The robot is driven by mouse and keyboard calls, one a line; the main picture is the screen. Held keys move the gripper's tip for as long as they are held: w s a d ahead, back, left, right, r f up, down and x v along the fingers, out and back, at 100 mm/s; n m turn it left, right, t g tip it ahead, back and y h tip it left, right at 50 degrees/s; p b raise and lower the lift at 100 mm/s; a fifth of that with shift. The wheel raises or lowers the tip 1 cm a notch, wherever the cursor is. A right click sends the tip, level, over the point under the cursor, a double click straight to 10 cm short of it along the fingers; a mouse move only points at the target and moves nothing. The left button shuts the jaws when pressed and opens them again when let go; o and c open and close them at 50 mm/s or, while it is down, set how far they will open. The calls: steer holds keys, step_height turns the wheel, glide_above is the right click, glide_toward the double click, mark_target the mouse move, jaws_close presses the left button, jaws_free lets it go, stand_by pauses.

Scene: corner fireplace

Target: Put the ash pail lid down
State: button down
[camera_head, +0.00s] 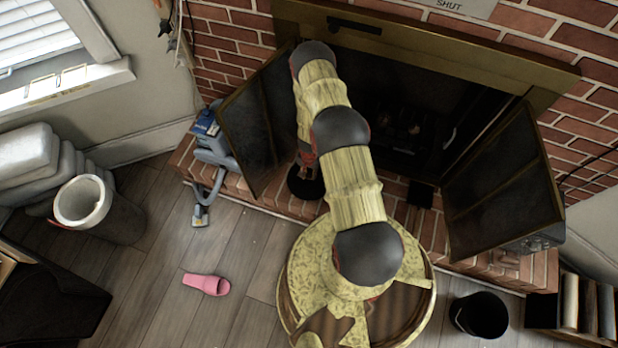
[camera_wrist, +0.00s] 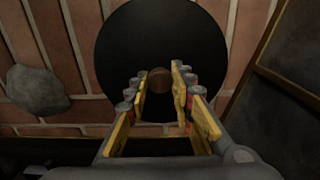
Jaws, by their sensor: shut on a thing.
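The ash pail lid is a round black disc with a brown knob; it fills the upper middle of the wrist view (camera_wrist: 135,35). My gripper (camera_wrist: 158,78) has its yellow-padded fingers on either side of the knob and is shut on it. In the head view the lid (camera_head: 304,186) shows as a dark disc beneath my gripper (camera_head: 307,164), over the brick hearth (camera_head: 268,197) in front of the fireplace. I cannot tell whether the lid touches the bricks. A black open pail (camera_head: 480,316) stands on the floor at the lower right; I cannot tell if it is the ash pail.
The fireplace doors stand open, one left (camera_head: 250,125) and one right (camera_head: 503,190) of my arm. A blue-grey vacuum-like device (camera_head: 212,145) stands at the hearth's left end. A grey lump (camera_wrist: 38,90) lies on bricks left of the lid. A pink slipper (camera_head: 206,284) lies on the floor.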

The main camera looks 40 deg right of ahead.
mark_target(309, 175)
step_height(309, 175, down, 4)
steer(key=shift+r+b, duration=0.25)
steer(key=shift+b, duration=0.45)
steer(key=c, duration=1.6)
jaws_free()
steer(key=shift+c, duration=0.2)
steer(key=shift+o, duration=0.5)
step_height(309, 175, up, 12)
steer(key=p, duration=0.6)
steer(key=shift+r, duration=0.1)
